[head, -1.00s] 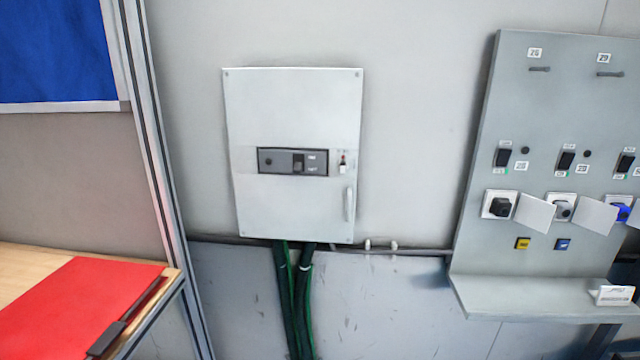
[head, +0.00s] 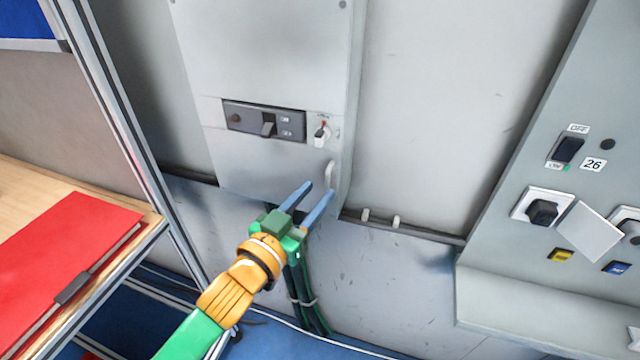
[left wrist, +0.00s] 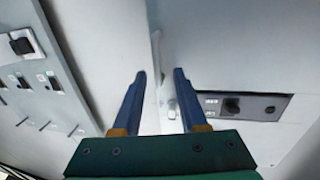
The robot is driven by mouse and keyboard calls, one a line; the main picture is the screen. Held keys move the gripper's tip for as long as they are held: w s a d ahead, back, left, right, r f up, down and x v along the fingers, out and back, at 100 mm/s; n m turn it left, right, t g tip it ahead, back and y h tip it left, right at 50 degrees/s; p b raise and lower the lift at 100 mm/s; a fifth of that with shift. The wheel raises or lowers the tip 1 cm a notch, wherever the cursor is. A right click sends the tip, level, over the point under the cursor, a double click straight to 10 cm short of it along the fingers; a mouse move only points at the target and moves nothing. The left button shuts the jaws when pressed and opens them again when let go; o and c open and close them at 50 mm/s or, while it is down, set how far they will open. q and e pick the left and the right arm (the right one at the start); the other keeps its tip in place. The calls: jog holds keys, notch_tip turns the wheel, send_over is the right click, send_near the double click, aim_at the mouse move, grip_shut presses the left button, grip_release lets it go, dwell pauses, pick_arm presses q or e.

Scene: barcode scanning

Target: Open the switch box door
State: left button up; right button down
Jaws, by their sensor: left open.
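The switch box (head: 265,60) is a light grey cabinet on the wall, and its door looks shut in the head view. Its white upright handle (head: 330,174) is low on the door's right side. My left gripper (head: 320,188) is open, with its two blue fingers pointing up at the handle and the tips close to it. I cannot tell whether they touch it. In the left wrist view the open fingers (left wrist: 160,74) point at the handle (left wrist: 156,46), which shows just beyond the tips. My right gripper is not in view.
A grey board (head: 520,290) with switches and sockets stands at the right. A table with a red folder (head: 60,255) is at the left. Green cables (head: 307,300) hang below the box.

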pick_arm(q)
jog(key=shift+w+d+f, duration=0.2)
jog(key=shift+w+d, duration=0.55)
jog(key=shift+w, duration=0.15)
jog(key=shift+s+a+r, duration=0.1)
jog(key=shift+s+a, duration=0.05)
grip_shut()
dwell(0.5)
